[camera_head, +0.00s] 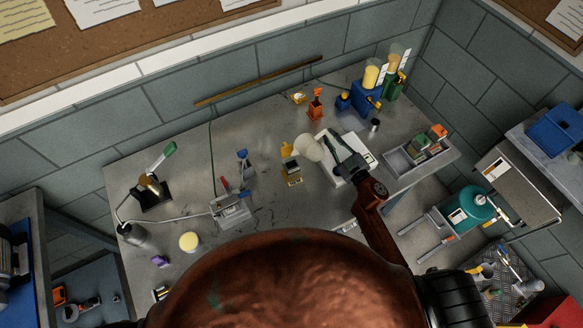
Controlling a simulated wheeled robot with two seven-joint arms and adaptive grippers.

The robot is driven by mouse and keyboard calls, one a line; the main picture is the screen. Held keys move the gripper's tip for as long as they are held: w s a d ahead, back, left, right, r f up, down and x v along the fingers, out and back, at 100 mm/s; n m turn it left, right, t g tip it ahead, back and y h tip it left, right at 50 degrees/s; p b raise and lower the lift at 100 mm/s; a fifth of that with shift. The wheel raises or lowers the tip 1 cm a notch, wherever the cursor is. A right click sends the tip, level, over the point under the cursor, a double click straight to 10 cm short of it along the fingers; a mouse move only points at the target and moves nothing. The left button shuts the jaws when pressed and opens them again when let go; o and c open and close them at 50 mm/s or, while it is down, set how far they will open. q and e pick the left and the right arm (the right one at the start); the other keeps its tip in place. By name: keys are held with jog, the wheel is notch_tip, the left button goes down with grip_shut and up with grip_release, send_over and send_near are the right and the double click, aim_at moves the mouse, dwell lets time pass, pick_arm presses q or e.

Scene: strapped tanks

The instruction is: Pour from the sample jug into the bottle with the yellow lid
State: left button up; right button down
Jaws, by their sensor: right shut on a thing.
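My right gripper (333,152) reaches in from the lower right over the back middle of the bench. It is shut on a pale, rounded vessel (308,147), which looks like the sample jug. The vessel appears tilted, and its contents cannot be made out. Just left of and below it stands a small yellow and dark item (290,166) with a yellow top, too small to identify surely as the bottle. A round pale-yellow lid or container (190,241) stands at the front left. My left gripper is not in view.
A white flat device (362,150) lies beneath the right gripper. A grey tray (425,152) holds blocks to its right. Blue and green holders (368,97) with yellow cylinders stand behind. A grey clamp device (231,208) and black stand (151,193) occupy the left.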

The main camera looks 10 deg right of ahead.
aim_at(329, 133)
jog(key=shift+r, duration=0.25)
dwell(0.7)
jog(key=shift+s+a+r+n+p, duration=0.15)
jog(key=shift+r+n+p, duration=0.3)
jog(key=shift+n, duration=0.25)
jog(key=shift+r, duration=0.15)
jog(key=shift+a+r+n+p, duration=0.2)
jog(key=shift+r+n+p, duration=0.2)
jog(key=shift+r+n, duration=0.15)
dwell(0.9)
jog(key=shift+s+a+r+n+p, duration=0.1)
jog(key=shift+a+r+n+p, duration=0.15)
jog(key=shift+r+n+p, duration=0.35)
dwell(0.6)
